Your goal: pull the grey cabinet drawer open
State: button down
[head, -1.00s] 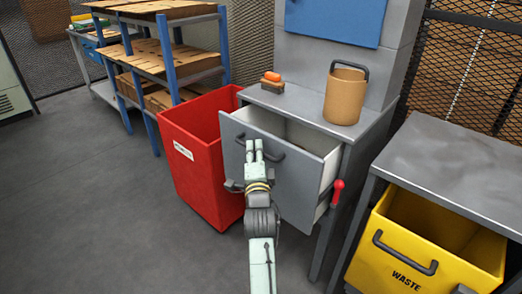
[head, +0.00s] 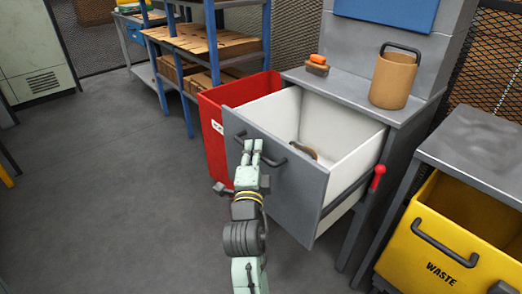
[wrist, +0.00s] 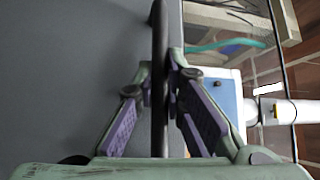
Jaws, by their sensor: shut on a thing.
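The grey cabinet drawer (head: 292,205) stands well out from the cabinet, with its white inside showing. A small brown object (head: 303,150) lies in it. My gripper (head: 252,148) is at the dark bar handle (head: 276,162) on the drawer front. In the wrist view, the handle (wrist: 160,85) runs upright between my gripper's two purple-padded fingers (wrist: 160,75), which are shut on it. Part of the handle is hidden behind the fingers in the head view.
A red bin (head: 216,140) stands close at the drawer's left side. A red lever (head: 378,177) is on the right. A yellow waste bin (head: 440,262) sits under the right-hand table. A tan bucket (head: 393,80) stands on the cabinet top. The floor at left is clear.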

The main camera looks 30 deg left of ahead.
jog(key=shift+s, duration=0.1)
jog(key=c, duration=1.7)
grip_release()
jog(key=shift+o, duration=0.2)
jog(key=shift+s, duration=0.1)
jog(key=v, duration=0.7)
jog(key=shift+s, duration=0.15)
